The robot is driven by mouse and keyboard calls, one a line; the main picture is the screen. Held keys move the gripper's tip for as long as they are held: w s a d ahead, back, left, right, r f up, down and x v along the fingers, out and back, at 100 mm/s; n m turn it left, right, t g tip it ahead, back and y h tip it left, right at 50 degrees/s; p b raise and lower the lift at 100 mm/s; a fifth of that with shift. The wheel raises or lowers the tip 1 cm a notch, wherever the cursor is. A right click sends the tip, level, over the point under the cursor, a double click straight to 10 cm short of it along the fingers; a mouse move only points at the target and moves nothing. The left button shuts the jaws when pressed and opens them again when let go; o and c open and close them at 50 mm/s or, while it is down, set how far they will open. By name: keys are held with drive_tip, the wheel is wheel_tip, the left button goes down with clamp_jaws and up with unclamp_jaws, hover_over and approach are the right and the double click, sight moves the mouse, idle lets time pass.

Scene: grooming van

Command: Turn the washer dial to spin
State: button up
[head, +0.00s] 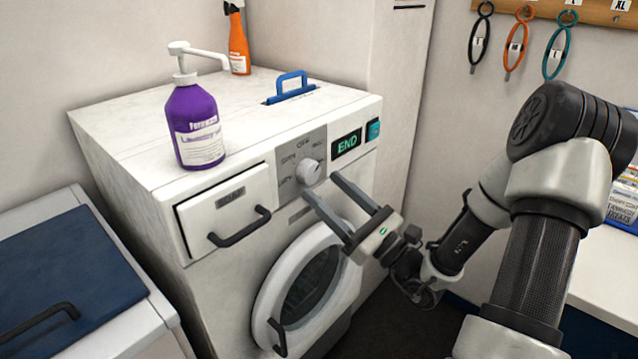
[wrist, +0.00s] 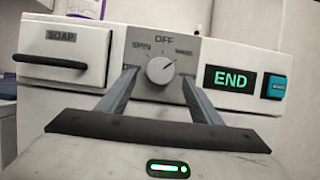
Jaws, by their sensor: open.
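The washer dial (head: 308,172) is a round light-grey knob on a grey panel of the white washer (head: 225,262). In the wrist view the dial (wrist: 160,71) has OFF printed above it and SPIN at its upper left; other labels are partly hidden or too blurred to read. Its dark pointer mark slants to the upper right, away from SPIN. My gripper (head: 321,184) is open in front of the panel. In the wrist view my gripper (wrist: 158,78) has one finger either side of the dial, seemingly not touching it.
The END display (wrist: 230,79) and a teal button (wrist: 274,87) sit right of the dial. The soap drawer (head: 226,213) has a protruding handle. A purple bottle (head: 196,125), blue handle (head: 291,87) and orange spray bottle (head: 238,42) are on top. The round door (head: 305,280) is below.

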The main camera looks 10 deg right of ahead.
sight(313, 177)
drive_tip(key=shift+x, duration=1.65)
drive_tip(key=c, duration=1.1)
drive_tip(key=shift+o, duration=0.2)
